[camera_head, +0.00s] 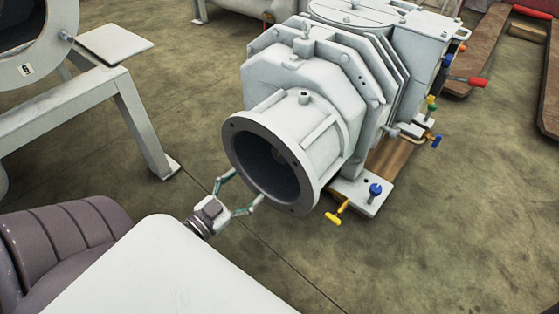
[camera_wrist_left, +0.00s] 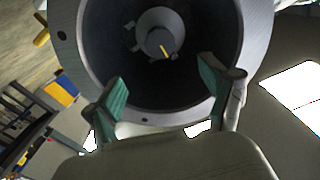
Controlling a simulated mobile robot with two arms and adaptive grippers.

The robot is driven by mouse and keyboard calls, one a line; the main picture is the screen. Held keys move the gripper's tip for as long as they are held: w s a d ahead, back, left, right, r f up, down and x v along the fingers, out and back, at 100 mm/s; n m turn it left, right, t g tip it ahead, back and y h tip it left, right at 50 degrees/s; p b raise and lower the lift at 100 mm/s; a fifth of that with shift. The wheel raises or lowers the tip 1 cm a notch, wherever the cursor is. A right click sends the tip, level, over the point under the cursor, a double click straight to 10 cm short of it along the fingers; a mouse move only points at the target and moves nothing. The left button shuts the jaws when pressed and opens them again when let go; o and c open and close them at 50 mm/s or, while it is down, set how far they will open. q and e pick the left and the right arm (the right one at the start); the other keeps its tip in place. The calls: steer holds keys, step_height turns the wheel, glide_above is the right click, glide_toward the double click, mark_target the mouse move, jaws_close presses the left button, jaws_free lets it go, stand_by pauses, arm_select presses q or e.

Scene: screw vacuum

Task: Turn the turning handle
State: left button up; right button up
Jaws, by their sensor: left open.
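A grey-white screw vacuum pump (camera_head: 300,80) stands on the floor with its round open flange (camera_head: 237,150) facing my left gripper. Several coloured handles sit on its side: a yellow T-shaped one (camera_head: 337,214), a blue one (camera_head: 375,189), a red one (camera_head: 470,81) and another blue one (camera_head: 436,141). I cannot tell which is the turning handle. My left gripper (camera_head: 241,190) is open and empty at the flange's lower left rim. In the left wrist view its green-padded fingers (camera_wrist_left: 166,88) stand apart before the opening, where a round hub (camera_wrist_left: 158,40) shows inside. My right gripper is out of view.
A grey metal frame (camera_head: 135,115) with a flat plate stands at the left. Brown wooden beams (camera_head: 495,50) lie at the upper right. The concrete floor (camera_head: 440,240) right of the pump is clear.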

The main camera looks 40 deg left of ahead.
mark_target(279, 156)
arm_select(q)
steer(key=w, duration=0.9)
steer(key=w+d+b, duration=0.1)
steer(key=w, duration=0.3)
steer(key=shift+w+r, duration=0.1)
steer(key=shift+w, duration=0.15)
steer(key=shift+c, duration=0.3)
steer(key=c, duration=1.1)
